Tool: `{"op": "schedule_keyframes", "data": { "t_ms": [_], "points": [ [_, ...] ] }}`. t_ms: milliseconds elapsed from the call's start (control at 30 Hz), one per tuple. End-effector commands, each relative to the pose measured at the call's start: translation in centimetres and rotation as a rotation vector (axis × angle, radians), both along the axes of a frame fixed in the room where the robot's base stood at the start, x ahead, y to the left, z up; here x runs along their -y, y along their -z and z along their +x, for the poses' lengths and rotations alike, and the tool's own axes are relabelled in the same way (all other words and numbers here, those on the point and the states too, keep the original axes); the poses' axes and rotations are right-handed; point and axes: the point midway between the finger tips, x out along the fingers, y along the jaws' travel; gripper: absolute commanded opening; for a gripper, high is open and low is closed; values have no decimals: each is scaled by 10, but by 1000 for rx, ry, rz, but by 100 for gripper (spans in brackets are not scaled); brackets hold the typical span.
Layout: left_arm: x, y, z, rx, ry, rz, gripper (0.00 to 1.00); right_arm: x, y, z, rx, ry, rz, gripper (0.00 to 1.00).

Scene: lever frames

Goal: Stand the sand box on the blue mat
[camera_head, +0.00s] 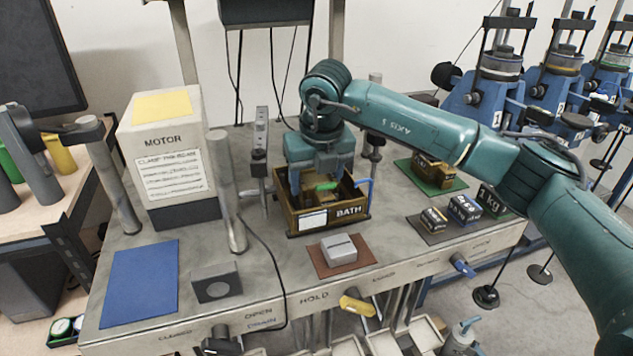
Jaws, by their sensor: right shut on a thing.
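The brown open-topped box marked BATH (348,211), which I take as the sand box, stands upright at the middle of the grey bench, with a white label on its front. My right gripper (322,182) points down into it and is shut, close to a green piece (326,187) inside the box. The exact contact of the fingers is hidden by the gripper and the box walls. The blue mat (140,284) lies flat and empty at the bench's front left, well left of the box. My left gripper is not in view.
A grey box (340,248) sits on a brown mat in front. Labelled weights (463,210) and a green mat (424,178) are right.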

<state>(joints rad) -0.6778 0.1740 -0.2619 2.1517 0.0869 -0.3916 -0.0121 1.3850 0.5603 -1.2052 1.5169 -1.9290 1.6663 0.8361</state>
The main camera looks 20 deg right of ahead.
Motion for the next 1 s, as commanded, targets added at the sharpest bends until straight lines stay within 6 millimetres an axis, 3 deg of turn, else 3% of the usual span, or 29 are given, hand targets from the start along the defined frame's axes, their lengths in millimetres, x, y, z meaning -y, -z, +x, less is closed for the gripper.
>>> {"op": "schedule_keyframes", "data": {
  "t_ms": [1000],
  "points": [
    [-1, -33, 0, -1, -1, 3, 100, 1, -64, 2, 10, 3, 2, 29]
  ]
}}
